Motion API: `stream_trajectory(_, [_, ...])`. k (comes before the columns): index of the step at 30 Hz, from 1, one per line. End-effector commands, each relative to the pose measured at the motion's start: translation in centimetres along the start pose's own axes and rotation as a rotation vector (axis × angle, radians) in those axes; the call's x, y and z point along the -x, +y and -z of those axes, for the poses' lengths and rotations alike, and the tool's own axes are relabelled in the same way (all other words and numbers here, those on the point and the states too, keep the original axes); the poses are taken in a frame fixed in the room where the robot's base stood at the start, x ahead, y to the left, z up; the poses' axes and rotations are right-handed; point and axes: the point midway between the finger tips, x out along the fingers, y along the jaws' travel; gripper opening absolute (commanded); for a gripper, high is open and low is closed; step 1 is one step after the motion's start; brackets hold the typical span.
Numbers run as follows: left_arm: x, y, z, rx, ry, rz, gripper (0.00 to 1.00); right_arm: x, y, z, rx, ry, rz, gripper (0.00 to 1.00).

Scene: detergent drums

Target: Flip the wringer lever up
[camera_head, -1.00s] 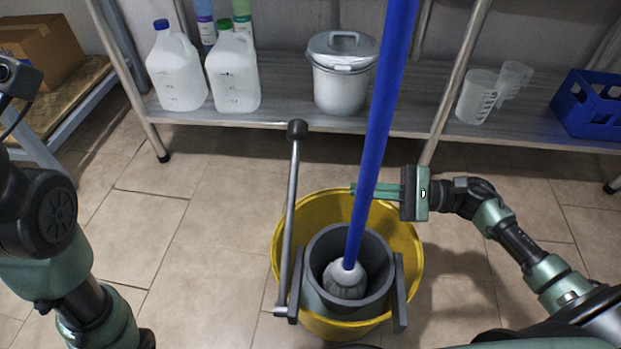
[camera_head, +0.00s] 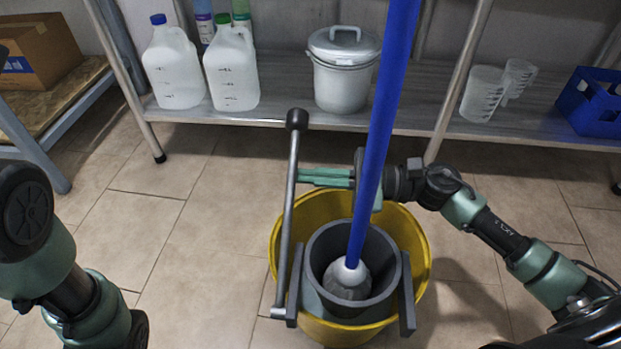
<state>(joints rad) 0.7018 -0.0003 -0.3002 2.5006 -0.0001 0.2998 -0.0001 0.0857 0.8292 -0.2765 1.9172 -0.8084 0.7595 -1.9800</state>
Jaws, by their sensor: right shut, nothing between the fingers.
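The wringer lever (camera_head: 288,215) is a grey metal rod with a black knob (camera_head: 297,119) on top. It stands nearly upright at the left side of the yellow bucket (camera_head: 418,252). The grey wringer (camera_head: 392,284) sits in the bucket. A blue mop handle (camera_head: 378,140) rises from it, with the white mop head (camera_head: 347,280) inside. My right gripper (camera_head: 302,176) is shut and empty. Its green fingers reach left behind the mop handle, their tips at or very near the lever's shaft below the knob; I cannot tell if they touch. My left gripper is out of view.
A metal shelf (camera_head: 285,115) behind holds white jugs (camera_head: 231,72), a lidded pail (camera_head: 341,80), measuring cups (camera_head: 483,95) and a blue crate (camera_head: 592,105). A cardboard box (camera_head: 40,52) sits at the far left. The tiled floor left of the bucket is clear.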

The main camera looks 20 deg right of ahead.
Motion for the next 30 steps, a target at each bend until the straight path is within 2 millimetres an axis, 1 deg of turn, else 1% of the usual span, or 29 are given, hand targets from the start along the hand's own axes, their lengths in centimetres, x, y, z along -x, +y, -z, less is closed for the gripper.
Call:
stream_trajectory(4, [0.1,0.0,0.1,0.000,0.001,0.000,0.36,-0.1,0.0,-0.4,-0.001,0.000,0.001,0.00])
stream_trajectory(12, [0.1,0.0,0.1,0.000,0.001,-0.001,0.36,-0.1,0.0,-0.5,0.001,0.000,0.001,0.00])
stream_trajectory(14, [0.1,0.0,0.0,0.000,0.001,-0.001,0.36,-0.1,0.0,-0.9,0.016,-0.001,-0.001,0.00])
stream_trajectory(17, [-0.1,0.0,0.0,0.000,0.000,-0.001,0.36,-0.2,-0.1,-2.6,0.085,-0.002,-0.005,0.00])
stream_trajectory(21, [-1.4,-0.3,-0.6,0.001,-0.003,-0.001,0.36,-0.4,-0.1,-6.5,0.146,-0.002,-0.009,0.00])
stream_trajectory(23, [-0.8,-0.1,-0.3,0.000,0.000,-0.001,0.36,-0.4,0.4,-7.4,0.200,-0.004,-0.012,0.00])
stream_trajectory(25, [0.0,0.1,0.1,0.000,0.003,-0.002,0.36,-0.5,0.8,-8.1,0.293,-0.003,-0.015,0.00])
stream_trajectory(27, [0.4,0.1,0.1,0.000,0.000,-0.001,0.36,-0.5,0.9,-8.8,0.357,-0.002,-0.018,0.00])
stream_trajectory(30, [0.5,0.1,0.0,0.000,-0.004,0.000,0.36,-0.5,0.9,-9.4,0.395,-0.001,-0.019,0.00])
